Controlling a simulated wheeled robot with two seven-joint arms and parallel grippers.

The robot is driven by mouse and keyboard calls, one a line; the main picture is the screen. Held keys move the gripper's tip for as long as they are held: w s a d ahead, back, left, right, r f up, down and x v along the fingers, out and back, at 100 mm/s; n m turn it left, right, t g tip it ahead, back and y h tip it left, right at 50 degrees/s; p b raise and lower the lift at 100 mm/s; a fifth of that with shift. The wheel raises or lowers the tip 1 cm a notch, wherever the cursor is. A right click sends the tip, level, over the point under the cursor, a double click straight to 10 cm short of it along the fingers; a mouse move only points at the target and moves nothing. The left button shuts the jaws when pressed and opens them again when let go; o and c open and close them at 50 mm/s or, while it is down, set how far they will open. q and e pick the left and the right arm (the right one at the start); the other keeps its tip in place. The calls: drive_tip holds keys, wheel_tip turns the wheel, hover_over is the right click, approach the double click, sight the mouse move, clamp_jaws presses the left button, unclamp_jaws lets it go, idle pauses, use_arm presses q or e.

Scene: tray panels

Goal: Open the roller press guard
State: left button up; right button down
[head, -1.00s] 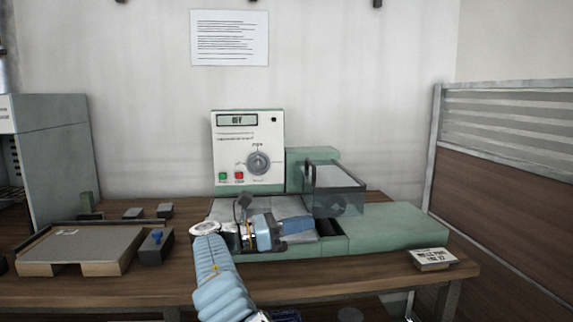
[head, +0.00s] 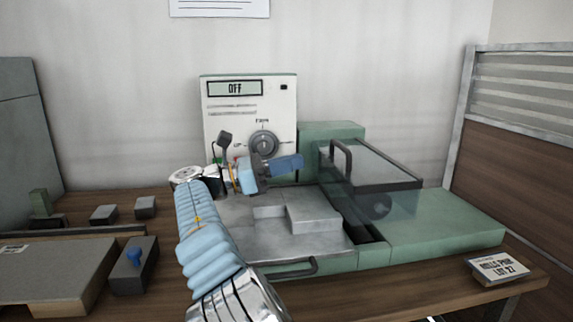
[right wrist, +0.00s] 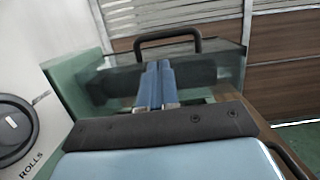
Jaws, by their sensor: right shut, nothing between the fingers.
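The roller press guard (head: 395,168) is a clear, dark-edged cover on the right part of the green press (head: 450,222). It sits down over the roller area, with a dark bar handle (head: 341,158) at its left end. In the right wrist view the guard (right wrist: 222,78) and its handle (right wrist: 168,36) are straight ahead, beyond the fingers. My right gripper (head: 300,162) is shut and empty, its blue fingers pointing right toward the handle, apart from it in the head view. The fingers (right wrist: 154,70) also show in the right wrist view. My left gripper is out of view.
The control box (head: 225,115) behind my right gripper reads OFF and has a dial. A grey stepped plate (head: 315,216) lies left of the guard. A label block (head: 498,268) stands front right. A tray (head: 50,280) and small blocks are at left.

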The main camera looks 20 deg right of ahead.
approach(356, 165)
drive_tip(key=w+d+r, duration=0.3)
drive_tip(key=shift+s+d+r+b, duration=0.1)
drive_tip(key=shift+s+d+b, duration=0.2)
drive_tip(key=shift+d, duration=0.4)
